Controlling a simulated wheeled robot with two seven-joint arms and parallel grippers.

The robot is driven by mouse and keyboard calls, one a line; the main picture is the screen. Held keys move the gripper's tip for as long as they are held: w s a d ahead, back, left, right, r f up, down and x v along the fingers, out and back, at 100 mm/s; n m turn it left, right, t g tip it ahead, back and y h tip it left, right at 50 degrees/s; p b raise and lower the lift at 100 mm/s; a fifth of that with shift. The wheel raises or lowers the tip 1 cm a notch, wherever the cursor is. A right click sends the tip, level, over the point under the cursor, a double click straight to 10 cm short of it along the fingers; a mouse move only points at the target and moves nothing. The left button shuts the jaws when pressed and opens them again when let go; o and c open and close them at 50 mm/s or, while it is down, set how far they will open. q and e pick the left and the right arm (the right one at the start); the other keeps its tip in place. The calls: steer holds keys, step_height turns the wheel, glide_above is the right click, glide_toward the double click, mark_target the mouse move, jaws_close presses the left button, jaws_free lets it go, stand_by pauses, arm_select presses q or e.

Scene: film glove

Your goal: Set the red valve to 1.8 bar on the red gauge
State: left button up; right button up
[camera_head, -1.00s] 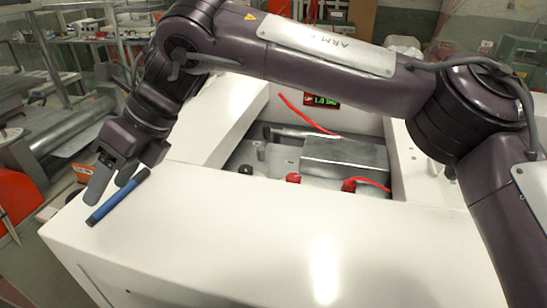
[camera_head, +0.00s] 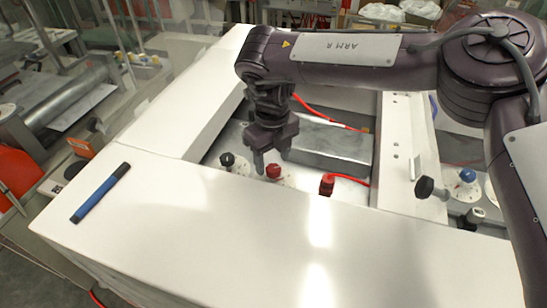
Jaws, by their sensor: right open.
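A red knob (camera_head: 273,171) sits on a pale round dial in the recessed bay of the white cabinet. A second red fitting (camera_head: 327,184) with a red hose stands to its right. I cannot tell for sure which one is the red valve. My right gripper (camera_head: 272,160) points down just above and behind the first red knob, with its fingers open. I cannot tell whether it touches the knob. The red gauge is not visible now; my right arm covers the back of the bay. My left gripper is not in view.
A black knob (camera_head: 227,160) stands left of the red knob. A grey metal box (camera_head: 330,145) fills the bay's right side. A blue marker (camera_head: 100,193) lies on the white top at left. Another bay at right holds a blue knob (camera_head: 467,175).

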steer(key=shift+d+f, duration=0.15)
steer(key=shift+f, duration=1)
steer(key=c, duration=1)
steer(key=shift+o, duration=0.2)
